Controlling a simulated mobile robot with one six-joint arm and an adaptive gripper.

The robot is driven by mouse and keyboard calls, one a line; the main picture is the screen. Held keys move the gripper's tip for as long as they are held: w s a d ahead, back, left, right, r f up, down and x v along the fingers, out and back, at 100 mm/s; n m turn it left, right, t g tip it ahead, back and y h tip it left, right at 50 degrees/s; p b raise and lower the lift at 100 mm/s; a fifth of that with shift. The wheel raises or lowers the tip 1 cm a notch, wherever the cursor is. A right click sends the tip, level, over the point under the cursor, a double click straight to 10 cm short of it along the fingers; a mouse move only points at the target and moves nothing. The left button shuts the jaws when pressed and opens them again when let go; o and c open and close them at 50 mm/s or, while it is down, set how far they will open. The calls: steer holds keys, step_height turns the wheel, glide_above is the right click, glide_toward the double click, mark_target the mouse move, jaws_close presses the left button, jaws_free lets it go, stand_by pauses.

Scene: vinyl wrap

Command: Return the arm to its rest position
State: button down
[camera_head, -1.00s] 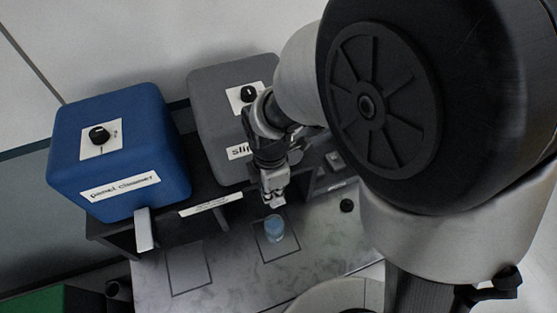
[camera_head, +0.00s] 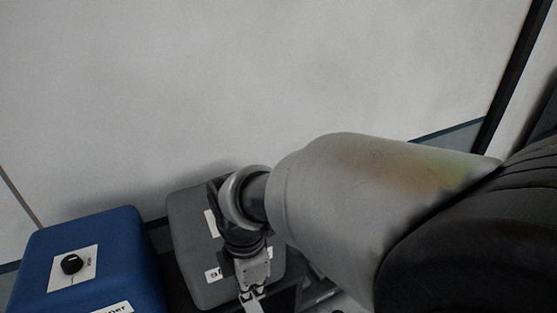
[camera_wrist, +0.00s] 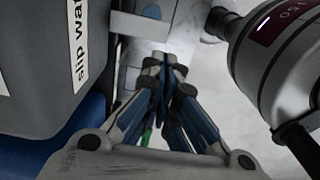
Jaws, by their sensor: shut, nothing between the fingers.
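My gripper (camera_head: 252,299) is at the bottom of the head view, in front of the grey box (camera_head: 192,215). In the wrist view its fingers (camera_wrist: 166,62) meet at the tips, shut and empty. My arm stretches from the right edge of the head view to the gripper and hides part of the grey box. In the wrist view the grey box (camera_wrist: 35,95), with its partly readable label, stands close at the left of the fingers.
A blue box (camera_head: 100,255) with a black knob stands left of the grey box. A wall (camera_head: 250,70) rises behind both. In the wrist view a rounded silver object (camera_wrist: 262,75) with a dark display sits at the right, near the gripper. A pale surface shows beyond the fingertips.

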steer(key=s+d+f+m+t+b, duration=0.1)
steer(key=s+d+f+m+b, duration=0.2)
steer(key=d+m+b, duration=0.4)
steer(key=s+d+f+m+t+b, duration=0.2)
steer(key=d+f+m+b, duration=0.3)
steer(key=d+m+b, duration=0.3)
steer(key=s+d+f+m+t+b, duration=0.1)
steer(key=s+d+f+m+b, duration=0.3)
steer(key=d+m+b, duration=0.3)
steer(key=shift+d+f+m+t, duration=0.3)
steer(key=shift+f+m, duration=0.15)
steer(key=shift+m, duration=0.65)
